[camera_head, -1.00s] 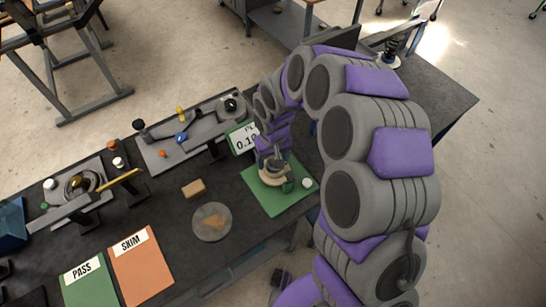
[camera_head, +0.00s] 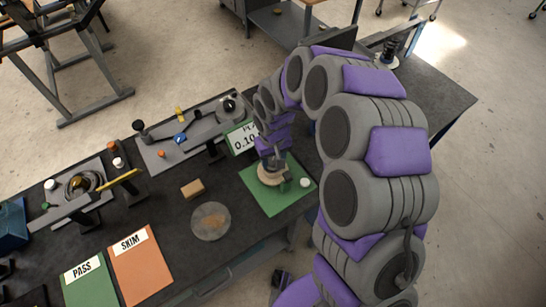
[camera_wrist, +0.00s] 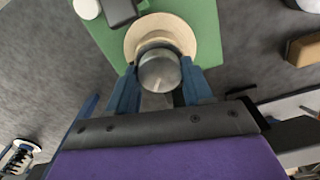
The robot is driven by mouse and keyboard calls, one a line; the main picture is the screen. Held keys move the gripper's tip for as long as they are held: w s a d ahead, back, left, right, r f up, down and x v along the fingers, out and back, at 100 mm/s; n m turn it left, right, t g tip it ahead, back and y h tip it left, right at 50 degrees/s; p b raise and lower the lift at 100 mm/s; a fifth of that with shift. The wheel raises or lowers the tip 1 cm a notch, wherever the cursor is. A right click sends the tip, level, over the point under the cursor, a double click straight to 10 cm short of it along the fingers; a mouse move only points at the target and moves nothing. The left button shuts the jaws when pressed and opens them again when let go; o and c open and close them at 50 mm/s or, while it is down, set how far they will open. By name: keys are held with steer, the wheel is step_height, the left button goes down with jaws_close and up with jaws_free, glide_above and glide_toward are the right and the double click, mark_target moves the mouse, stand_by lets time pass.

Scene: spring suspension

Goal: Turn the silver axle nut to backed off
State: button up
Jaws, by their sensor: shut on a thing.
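The silver axle nut (camera_wrist: 158,70) is a round, grey metallic piece with a pale line on its face. It sits over a round beige base (camera_wrist: 181,33), which stands on a green mat (camera_wrist: 205,25). My gripper (camera_wrist: 158,85) is shut on the nut, with one blue finger on each side of it. In the head view my gripper (camera_head: 274,162) reaches down over the beige base (camera_head: 268,177) on the green mat (camera_head: 262,200). My fingers and wrist hide much of the nut there.
A dark block (camera_wrist: 119,10) and a white cap (camera_wrist: 87,8) stand close beside the base. A display sign (camera_head: 242,139) stands behind the mat. A round grey plate (camera_head: 211,221) and a tan block (camera_head: 193,189) lie to the left, with bare tabletop between.

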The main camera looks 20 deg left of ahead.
mark_target(272, 160)
steer(key=n+p, duration=0.3)
steer(key=n, duration=0.1)
steer(key=shift+r, duration=0.15)
steer(key=shift+n+p, duration=1.05)
steer(key=shift+n, duration=0.65)
steer(key=o, duration=1)
steer(key=shift+a+f, duration=0.15)
steer(key=shift+f, duration=0.05)
steer(key=shift+o, duration=0.2)
steer(key=shift+r, duration=0.15)
step_height(272, 160, up, 17)
steer(key=shift+p, duration=0.4)
steer(key=shift+w, duration=0.1)
